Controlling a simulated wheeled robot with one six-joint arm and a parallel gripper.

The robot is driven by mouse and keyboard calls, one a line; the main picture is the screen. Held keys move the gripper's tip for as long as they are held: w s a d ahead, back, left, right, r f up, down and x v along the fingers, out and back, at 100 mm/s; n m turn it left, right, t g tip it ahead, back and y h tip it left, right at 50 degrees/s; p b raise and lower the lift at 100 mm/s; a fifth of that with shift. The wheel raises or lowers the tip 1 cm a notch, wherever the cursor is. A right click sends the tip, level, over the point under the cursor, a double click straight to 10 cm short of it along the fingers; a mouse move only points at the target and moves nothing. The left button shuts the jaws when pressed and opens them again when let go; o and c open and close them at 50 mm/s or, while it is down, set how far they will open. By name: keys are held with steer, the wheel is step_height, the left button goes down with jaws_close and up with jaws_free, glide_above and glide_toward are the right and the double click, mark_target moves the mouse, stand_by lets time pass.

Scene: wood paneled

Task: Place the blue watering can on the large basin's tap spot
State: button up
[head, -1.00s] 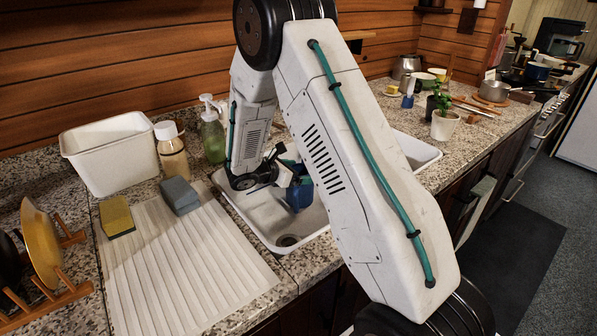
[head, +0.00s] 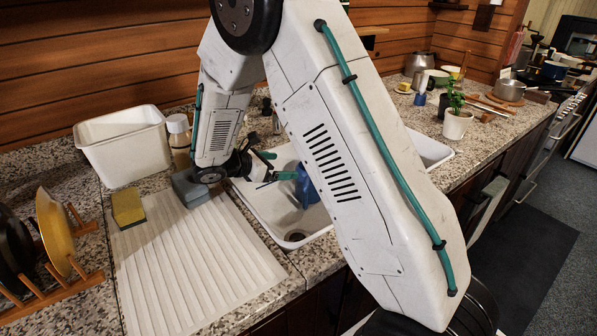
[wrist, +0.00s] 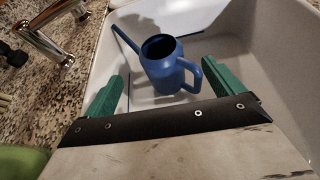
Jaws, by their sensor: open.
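The blue watering can (wrist: 165,68) stands upright in the white basin (wrist: 235,45), its spout to the upper left and its handle to the right in the wrist view. In the head view the can (head: 307,187) is partly hidden behind my arm, in the basin (head: 262,213). My gripper (wrist: 155,92) is open, with its green fingers apart and the can beyond them, not held. In the head view my gripper (head: 268,167) is over the basin's left side, left of the can. A chrome tap (wrist: 45,42) shows at the left of the wrist view.
A blue-grey block (head: 190,188) and a yellow sponge (head: 128,207) lie by the ribbed drainboard (head: 185,255). A white tub (head: 122,150) and a bottle (head: 180,140) stand behind. A plate rack (head: 60,290) is at the left. A potted plant (head: 456,122) stands right of the basin.

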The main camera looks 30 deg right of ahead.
steer(key=s+r+m+g+y, duration=0.2)
steer(key=s+r+m+y, duration=0.3)
steer(key=s+r+m, duration=0.7)
steer(key=s+a+r+m+t+y, duration=0.1)
steer(key=s+a+m+y, duration=0.1)
steer(key=s, duration=0.5)
steer(key=s+a+r+m+t+y, duration=0.1)
steer(key=s+a+r+m+y, duration=0.1)
steer(key=s, duration=0.6)
steer(key=s+a+r+m+t+y, duration=0.1)
steer(key=s+a+m+y, duration=0.1)
steer(key=s+a+y, duration=0.2)
steer(key=s, duration=0.3)
steer(key=shift+s+r, duration=0.2)
steer(key=shift+r, duration=0.15)
